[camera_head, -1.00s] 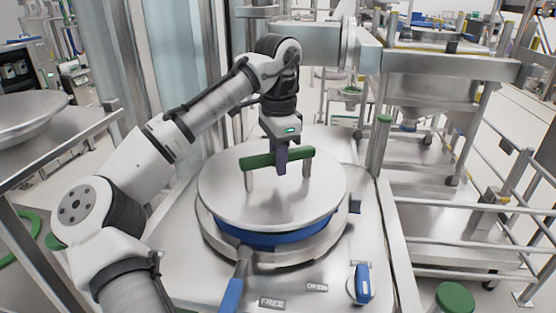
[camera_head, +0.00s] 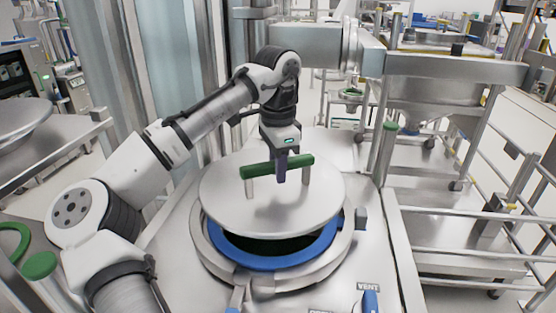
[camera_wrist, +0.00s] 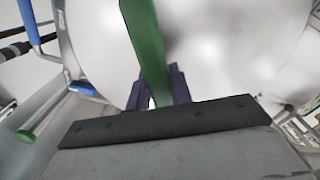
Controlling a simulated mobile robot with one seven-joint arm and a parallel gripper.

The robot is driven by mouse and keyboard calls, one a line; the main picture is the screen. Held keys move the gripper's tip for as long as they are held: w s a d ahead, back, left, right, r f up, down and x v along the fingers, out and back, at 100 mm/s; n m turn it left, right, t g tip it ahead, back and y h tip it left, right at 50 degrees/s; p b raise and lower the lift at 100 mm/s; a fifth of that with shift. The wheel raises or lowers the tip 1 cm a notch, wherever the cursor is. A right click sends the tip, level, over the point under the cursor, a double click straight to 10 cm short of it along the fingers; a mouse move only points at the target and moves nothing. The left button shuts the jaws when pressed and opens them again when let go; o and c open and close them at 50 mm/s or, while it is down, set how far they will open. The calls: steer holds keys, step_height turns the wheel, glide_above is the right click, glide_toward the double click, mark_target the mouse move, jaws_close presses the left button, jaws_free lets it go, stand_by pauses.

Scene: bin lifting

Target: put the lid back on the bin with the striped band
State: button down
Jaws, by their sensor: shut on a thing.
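The round metal lid (camera_head: 270,205) with a green bar handle (camera_head: 256,171) hangs above a round opening with a blue ring (camera_head: 270,263). A dark gap shows between the lid's front edge and the ring, so the lid is clear of it at the front. The lid hides the back of the opening. My gripper (camera_head: 281,173) is shut on the green handle. The wrist view shows the fingers (camera_wrist: 160,90) around the handle (camera_wrist: 146,45) over the pale lid (camera_wrist: 220,50). I see no striped band in any view.
A steel deck (camera_head: 190,270) surrounds the opening, with a blue-handled part labelled VENT (camera_head: 369,300) at the front right. Railings (camera_head: 470,215) run along the right. A green-capped post (camera_head: 390,127) stands behind right. Another metal dish (camera_head: 22,122) sits at far left.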

mark_target(278, 190)
steer(key=shift+f, duration=2.35)
step_height(278, 190, down, 2)
steer(key=b, duration=0.2)
steer(key=shift+b, duration=0.3)
steer(key=shift+f, duration=0.7)
steer(key=shift+f, duration=0.25)
steer(key=c, duration=1.2)
jaws_free()
steer(key=shift+o, duration=0.2)
steer(key=shift+f, duration=0.2)
step_height(278, 190, up, 14)
steer(key=shift+r+b, duration=0.1)
steer(key=shift+b, duration=0.75)
steer(key=shift+s, duration=0.1)
